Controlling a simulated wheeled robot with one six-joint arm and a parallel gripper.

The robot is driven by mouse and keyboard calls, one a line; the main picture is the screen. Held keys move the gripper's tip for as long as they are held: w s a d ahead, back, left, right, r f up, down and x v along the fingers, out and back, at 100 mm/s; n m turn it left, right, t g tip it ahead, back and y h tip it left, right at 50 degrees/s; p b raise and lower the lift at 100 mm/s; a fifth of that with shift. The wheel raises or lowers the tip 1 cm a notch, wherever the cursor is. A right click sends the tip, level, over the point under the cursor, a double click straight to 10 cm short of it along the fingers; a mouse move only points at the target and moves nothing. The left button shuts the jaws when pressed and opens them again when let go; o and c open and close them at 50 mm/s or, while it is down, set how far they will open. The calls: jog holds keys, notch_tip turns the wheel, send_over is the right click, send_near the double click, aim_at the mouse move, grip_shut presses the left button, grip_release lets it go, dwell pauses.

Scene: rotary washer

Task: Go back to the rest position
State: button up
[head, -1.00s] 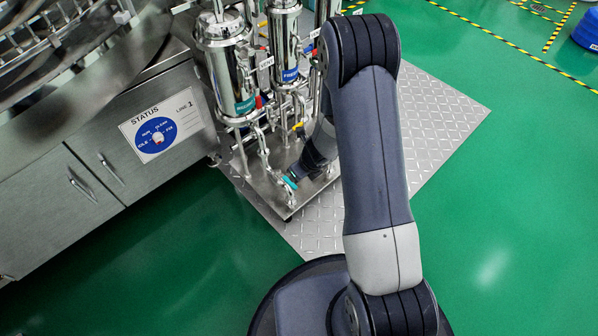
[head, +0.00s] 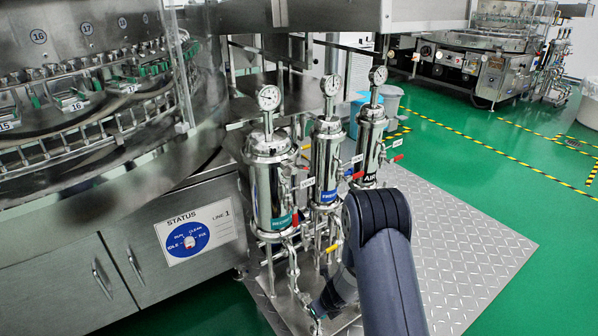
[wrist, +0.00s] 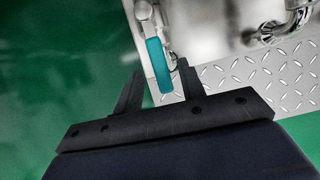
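In the wrist view my gripper (wrist: 160,66) has its two dark fingers spread apart. A teal valve handle (wrist: 157,62) on steel piping shows between the fingertips, nearer the right finger. The fingers do not close on it; I cannot tell whether one touches it. In the head view my arm reaches down to the front of the filter skid, with my gripper (head: 322,306) low beside the piping. The handle is hard to make out there.
Three steel filter housings (head: 268,185) with gauges stand by my arm. A washer cabinet (head: 100,265) with a status dial (head: 190,242) is at left. Treadplate (head: 470,245) lies right of the skid, with open green floor (head: 460,135) beyond and another machine (head: 480,65) at the back.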

jog(key=shift+w, duration=0.1)
jog(key=shift+d, duration=0.1)
dwell(0.4)
jog(key=shift+r, duration=0.3)
jog(key=p+v, duration=0.5)
jog(key=v, duration=0.6)
jog(key=b+x, duration=0.2)
jog(key=x, duration=0.3)
jog(key=b+x, duration=0.3)
jog(key=x, duration=0.3)
jog(key=shift+s+f, duration=0.15)
jog(key=shift+s, duration=0.05)
jog(key=shift+w+f, duration=0.2)
jog(key=shift+f, duration=0.1)
jog(key=shift+w+d+r+n+p, duration=0.15)
jog(key=shift+r+n+p, duration=0.1)
jog(key=shift+n+p, duration=0.3)
jog(key=shift+w+d+f+n+y, duration=0.1)
jog(key=shift+w+d+n+y, duration=0.15)
jog(key=shift+n+y, duration=0.2)
